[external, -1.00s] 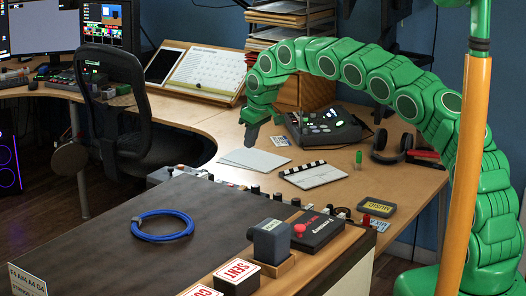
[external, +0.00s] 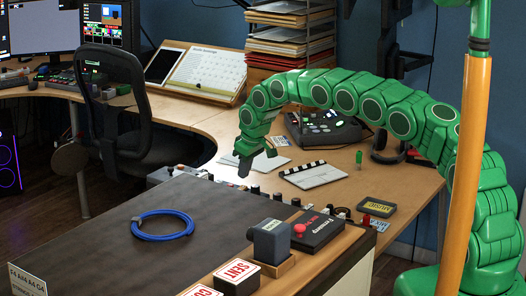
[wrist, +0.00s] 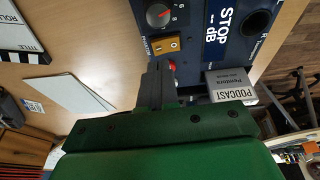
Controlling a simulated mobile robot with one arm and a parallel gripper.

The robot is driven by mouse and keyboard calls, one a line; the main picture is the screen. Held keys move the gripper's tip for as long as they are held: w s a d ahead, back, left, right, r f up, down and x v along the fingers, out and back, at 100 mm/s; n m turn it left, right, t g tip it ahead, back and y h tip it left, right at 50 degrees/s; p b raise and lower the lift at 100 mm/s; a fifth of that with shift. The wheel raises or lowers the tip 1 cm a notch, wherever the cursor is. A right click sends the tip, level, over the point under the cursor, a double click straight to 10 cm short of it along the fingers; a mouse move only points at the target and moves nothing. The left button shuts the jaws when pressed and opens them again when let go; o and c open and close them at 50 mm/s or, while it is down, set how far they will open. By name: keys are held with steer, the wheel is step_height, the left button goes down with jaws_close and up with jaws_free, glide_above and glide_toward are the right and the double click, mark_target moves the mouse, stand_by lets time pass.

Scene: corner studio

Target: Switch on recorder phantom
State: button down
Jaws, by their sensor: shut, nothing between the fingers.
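A dark blue recorder panel (wrist: 215,50) fills the upper right of the wrist view, with a display reading STOP and "-- dB". Contact cannot be told. In the external view my gripper (external: 243,170) hangs by the bench's far edge.
A grey podcast box (wrist: 230,85) sits close to the right of my fingers. A clapperboard (external: 312,175) and pale sheets (external: 270,160) lie on the wooden desk. A blue cable coil (external: 162,225) lies on the dark bench. A row of knobs (external: 255,190) lines its far edge.

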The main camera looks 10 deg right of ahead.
mark_target(243, 186)
steer(key=shift+w+d+f, duration=0.1)
steer(key=shift+f, duration=1.25)
steer(key=shift+w+d+f, duration=0.1)
steer(key=shift+f, duration=0.1)
steer(key=shift+s+a+r, duration=0.25)
steer(key=shift+s+a, duration=0.3)
steer(key=shift+a, duration=0.05)
